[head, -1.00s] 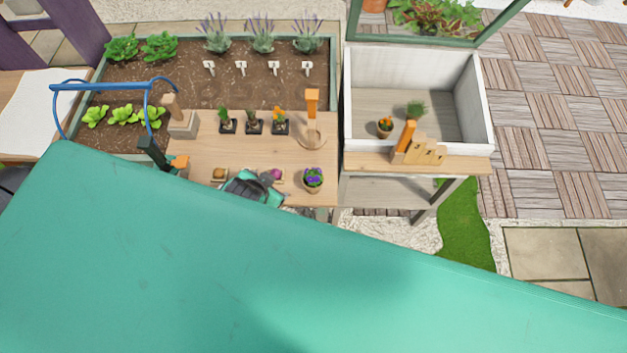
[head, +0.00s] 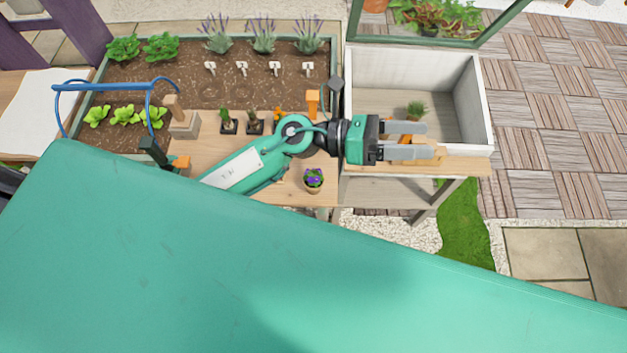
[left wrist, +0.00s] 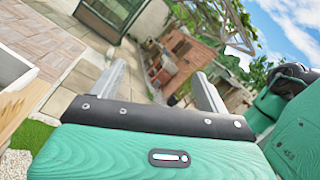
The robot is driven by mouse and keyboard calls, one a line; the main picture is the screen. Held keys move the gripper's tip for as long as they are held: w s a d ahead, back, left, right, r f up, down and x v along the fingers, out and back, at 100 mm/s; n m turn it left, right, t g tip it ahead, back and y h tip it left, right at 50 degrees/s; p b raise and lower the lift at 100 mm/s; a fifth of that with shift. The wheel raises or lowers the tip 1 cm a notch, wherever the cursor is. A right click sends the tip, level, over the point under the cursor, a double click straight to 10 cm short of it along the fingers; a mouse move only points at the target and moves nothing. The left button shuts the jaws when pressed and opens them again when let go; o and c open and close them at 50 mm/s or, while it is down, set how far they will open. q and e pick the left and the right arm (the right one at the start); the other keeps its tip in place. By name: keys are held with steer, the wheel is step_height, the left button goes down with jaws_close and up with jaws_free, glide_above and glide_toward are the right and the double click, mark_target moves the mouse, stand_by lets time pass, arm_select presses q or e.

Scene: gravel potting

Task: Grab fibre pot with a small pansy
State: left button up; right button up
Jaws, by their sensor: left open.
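A small brown pot with purple pansy flowers (head: 313,180) stands upright near the front right corner of the potting bench. My left gripper (head: 428,140) is open, its two fingers pointing right, above the front edge of the white wooden box. It is up and to the right of the pansy pot and apart from it. In the left wrist view, my left gripper (left wrist: 160,78) has its fingers spread, with no object between them; the pansy pot does not show there. My right gripper is not in view.
The wooden bench (head: 205,150) holds small black pots (head: 229,126) and an orange-handled tool (head: 313,103). My left arm hides part of it. The white box (head: 475,105) holds a green plant (head: 415,110). A raised soil bed (head: 150,77) lies behind the bench.

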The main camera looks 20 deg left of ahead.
arm_select(q)
steer(key=s+f+m+g+y, duration=0.4)
steer(key=f+m+g, duration=0.1)
steer(key=m, duration=0.2)
steer(key=m+t+y, duration=0.1)
steer(key=m+y, duration=0.7)
steer(key=y, duration=0.8)
glide_above(313, 176)
step_height(313, 176, down, 12)
step_height(313, 176, down, 8)
steer(key=b, duration=0.4)
steer(key=shift+s+d+f, duration=0.1)
steer(key=shift+f, duration=0.05)
steer(key=shift+f+b, duration=1.3)
steer(key=shift+f, duration=1.6)
steer(key=c, duration=1.1)
